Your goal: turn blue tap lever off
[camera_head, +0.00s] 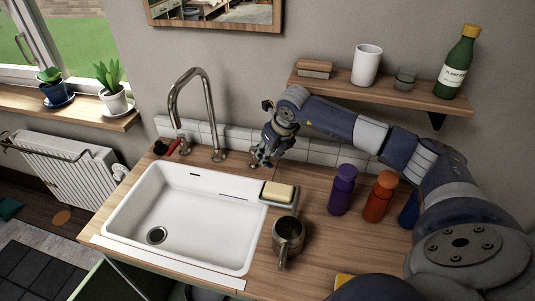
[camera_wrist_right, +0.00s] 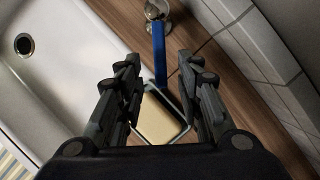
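The blue tap lever (camera_wrist_right: 159,52) shows in the right wrist view as a long straight bar. It runs from a round metal valve base (camera_wrist_right: 157,10) at the top toward the soap dish. My right gripper (camera_wrist_right: 160,72) is open, with one finger on each side of the lever's near end and visible gaps between. In the head view my right gripper (camera_head: 264,156) hangs over the counter behind the sink's right corner and hides most of the lever. The curved metal spout (camera_head: 208,105) stands behind the sink. My left gripper is not in view.
A soap dish (camera_head: 266,202) with soap (camera_head: 278,193) lies just in front of the gripper. A red lever (camera_head: 173,148) is left of the spout. A metal pot (camera_head: 288,235), purple bottle (camera_head: 342,190) and orange bottle (camera_head: 380,197) stand right. A shelf (camera_head: 390,95) hangs above.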

